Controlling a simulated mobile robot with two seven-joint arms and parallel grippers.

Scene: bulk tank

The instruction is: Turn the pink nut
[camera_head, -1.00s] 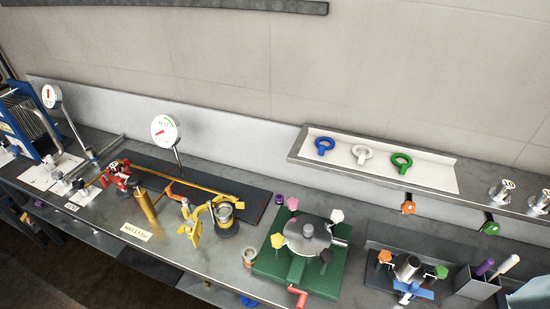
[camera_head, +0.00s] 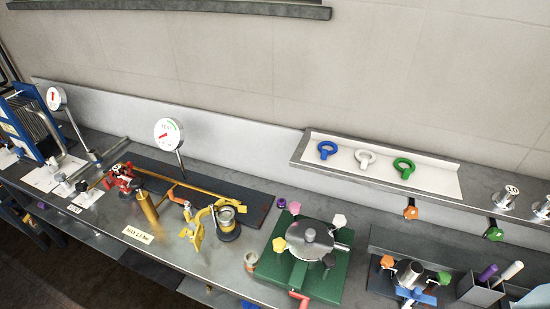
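The pink nut (camera_head: 294,207) sits at the upper left of a round grey lid (camera_head: 310,238) on a green base plate (camera_head: 328,287). A yellow nut (camera_head: 279,244) is at the lid's left and a white nut (camera_head: 339,220) at its upper right. A dark nut (camera_head: 328,261) is at its lower right. A small purple piece (camera_head: 281,203) lies just left of the pink nut. Neither of my grippers is in view.
A shelf (camera_head: 300,146) behind holds blue (camera_head: 327,150), white (camera_head: 365,158) and green (camera_head: 403,167) rings. To the right stand a smaller device (camera_head: 410,273) and a grey pen box (camera_head: 480,290). To the left are yellow and red fittings (camera_head: 225,216) and a dial gauge (camera_head: 167,134).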

